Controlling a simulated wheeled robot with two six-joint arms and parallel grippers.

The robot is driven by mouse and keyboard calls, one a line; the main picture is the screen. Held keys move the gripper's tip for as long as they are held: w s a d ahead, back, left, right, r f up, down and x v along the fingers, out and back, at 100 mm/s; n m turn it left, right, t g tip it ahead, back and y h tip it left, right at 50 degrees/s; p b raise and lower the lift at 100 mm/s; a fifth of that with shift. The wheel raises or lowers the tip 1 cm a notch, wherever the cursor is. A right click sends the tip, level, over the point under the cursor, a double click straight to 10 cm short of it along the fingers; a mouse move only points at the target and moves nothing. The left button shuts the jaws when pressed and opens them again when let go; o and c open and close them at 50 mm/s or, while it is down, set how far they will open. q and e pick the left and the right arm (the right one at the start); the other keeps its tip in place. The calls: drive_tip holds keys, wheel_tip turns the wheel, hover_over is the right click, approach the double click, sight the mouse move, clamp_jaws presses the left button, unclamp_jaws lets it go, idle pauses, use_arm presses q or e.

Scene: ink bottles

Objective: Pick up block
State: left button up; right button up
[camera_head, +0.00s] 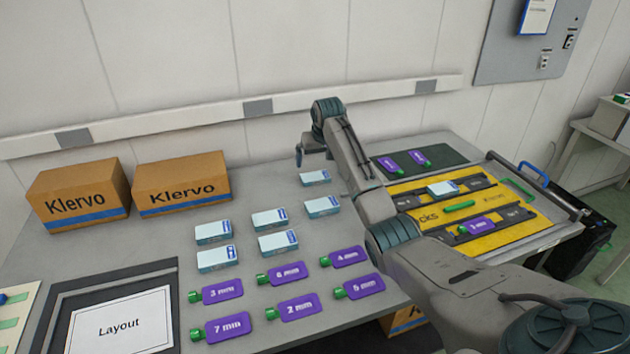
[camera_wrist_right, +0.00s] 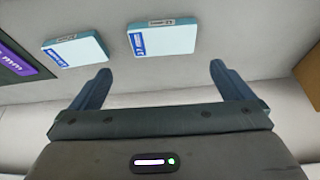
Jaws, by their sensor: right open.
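Several pale blue-white blocks with blue labels lie on the grey table, including the rear one (camera_head: 315,178), a nearby one (camera_head: 322,206) and one further left (camera_head: 270,219). Another block (camera_head: 443,188) sits on the yellow tray (camera_head: 540,222). My right gripper (camera_head: 299,155) is above the back of the table, close to the rear block. In the wrist view my right gripper (camera_wrist_right: 154,82) is open, with nothing between its fingers. One block (camera_wrist_right: 162,37) lies beyond the fingertips, roughly centred, and a second (camera_wrist_right: 78,52) lies to its left. My left gripper is not in view.
Purple tags with green caps (camera_head: 290,273) lie in front of the blocks. Two Klervo cartons (camera_head: 182,180) stand at the back left. A Layout sheet (camera_head: 121,323) lies front left. A dark mat (camera_head: 445,154) with purple tags is behind the tray. My right forearm crosses over the table's right side.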

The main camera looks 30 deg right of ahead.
sight(314, 174)
drive_tip(key=shift+x, duration=0.95)
drive_tip(key=shift+w+f, duration=0.3)
drive_tip(key=shift+f, duration=0.05)
drive_tip(key=p+x, duration=0.1)
drive_tip(key=x, duration=0.2)
drive_tip(key=shift+w+a, duration=0.1)
drive_tip(key=shift+w, duration=0.15)
drive_tip(key=shift+w+f, duration=0.2)
drive_tip(key=shift+f, duration=0.45)
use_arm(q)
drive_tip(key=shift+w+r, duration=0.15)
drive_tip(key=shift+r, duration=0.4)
use_arm(e)
drive_tip(key=shift+c, duration=0.2)
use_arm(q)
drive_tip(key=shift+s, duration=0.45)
use_arm(e)
drive_tip(key=c, duration=0.9)
drive_tip(key=shift+r, duration=0.1)
